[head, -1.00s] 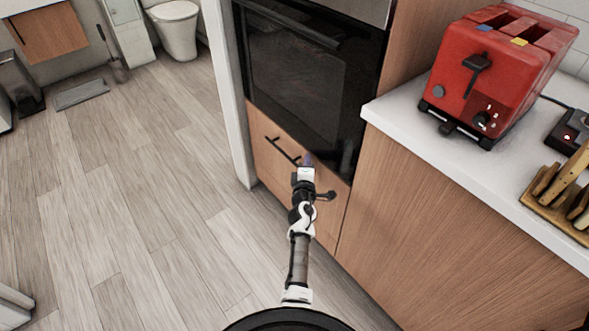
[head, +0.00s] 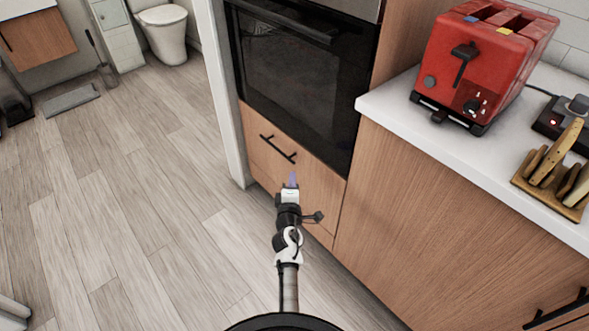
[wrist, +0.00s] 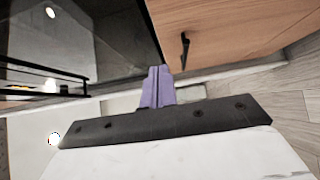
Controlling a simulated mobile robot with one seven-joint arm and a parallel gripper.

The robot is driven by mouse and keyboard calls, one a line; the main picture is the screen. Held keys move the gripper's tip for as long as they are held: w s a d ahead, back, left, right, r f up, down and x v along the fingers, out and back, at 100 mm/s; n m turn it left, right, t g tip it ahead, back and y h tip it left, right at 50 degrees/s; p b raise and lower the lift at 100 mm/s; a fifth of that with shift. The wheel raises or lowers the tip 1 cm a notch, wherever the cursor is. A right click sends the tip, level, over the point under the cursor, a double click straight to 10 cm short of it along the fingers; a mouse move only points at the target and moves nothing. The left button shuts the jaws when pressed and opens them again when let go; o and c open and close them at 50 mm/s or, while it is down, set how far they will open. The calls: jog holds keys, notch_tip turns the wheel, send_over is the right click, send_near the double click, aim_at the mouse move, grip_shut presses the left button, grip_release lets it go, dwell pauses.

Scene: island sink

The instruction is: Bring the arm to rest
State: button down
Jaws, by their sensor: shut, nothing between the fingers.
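My gripper (head: 293,178) is in front of the wooden drawer below the oven in the head view. Its purple fingers are together with nothing between them. They also show in the wrist view (wrist: 158,87), pointing away from the camera. My arm reaches up from the bottom middle of the head view. The drawer (head: 316,184) has a black bar handle (head: 278,149), which lies just beyond the fingertips in the picture. I see no contact between the fingers and the handle. The drawer front looks shut.
A black oven (head: 300,80) stands above the drawer. At right, a white counter (head: 395,115) holds a red toaster (head: 480,70) and a wooden rack (head: 555,175). The wood floor at left is open. A toilet (head: 163,32) stands far back.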

jog(key=shift+s+a, duration=0.2)
jog(key=shift+s, duration=1.1)
